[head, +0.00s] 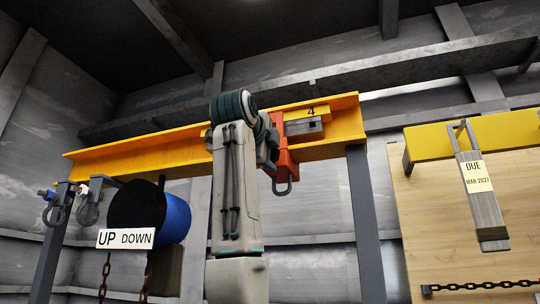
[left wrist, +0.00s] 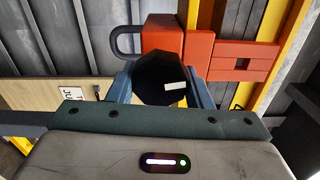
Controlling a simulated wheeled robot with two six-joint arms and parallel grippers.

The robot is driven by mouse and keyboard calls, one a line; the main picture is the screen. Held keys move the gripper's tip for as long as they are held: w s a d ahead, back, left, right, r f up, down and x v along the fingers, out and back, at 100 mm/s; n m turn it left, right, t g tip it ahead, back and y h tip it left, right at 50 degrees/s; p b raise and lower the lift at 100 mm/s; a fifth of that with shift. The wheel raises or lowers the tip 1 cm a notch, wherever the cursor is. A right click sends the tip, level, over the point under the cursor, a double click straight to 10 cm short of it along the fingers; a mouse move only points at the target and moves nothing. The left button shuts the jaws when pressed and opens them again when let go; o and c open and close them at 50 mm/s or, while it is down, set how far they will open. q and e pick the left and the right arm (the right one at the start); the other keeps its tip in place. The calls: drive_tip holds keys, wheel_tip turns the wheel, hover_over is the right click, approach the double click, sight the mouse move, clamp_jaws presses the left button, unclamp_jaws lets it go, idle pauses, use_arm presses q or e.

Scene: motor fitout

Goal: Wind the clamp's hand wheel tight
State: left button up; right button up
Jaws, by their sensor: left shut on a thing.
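The red clamp (head: 289,158) sits on the yellow beam (head: 335,115), with a lifting loop (head: 283,186) hanging below it. It also shows in the left wrist view (left wrist: 230,55) at close range. The black hand wheel (left wrist: 152,90), with a white mark on its face, is in front of the clamp in that view. My left gripper (left wrist: 163,84) is shut on the hand wheel, one blue-grey finger on each side. In the head view my left arm hides the wheel and part of the clamp. My right gripper is in neither view.
A blue hoist drum (head: 175,218) with an UP DOWN sign (head: 126,238) and chains hangs left of my arm. Shackles (head: 88,210) hang at the far left. A grey post (head: 366,225) stands right of the clamp. A tagged sling (head: 481,195) hangs before a wooden board (head: 430,240).

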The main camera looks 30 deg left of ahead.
use_arm(q)
drive_tip(key=shift+f+m, duration=0.1)
drive_tip(key=shift+m, duration=0.9)
drive_tip(key=o, duration=1)
drive_tip(key=shift+s+d+b, duration=0.1)
drive_tip(key=shift+s+b, duration=0.1)
drive_tip(key=shift+b, duration=0.1)
drive_tip(key=b+v, duration=0.3)
drive_tip(key=v, duration=0.7)
drive_tip(key=shift+s+d+b, duration=0.1)
drive_tip(key=shift+b, duration=0.3)
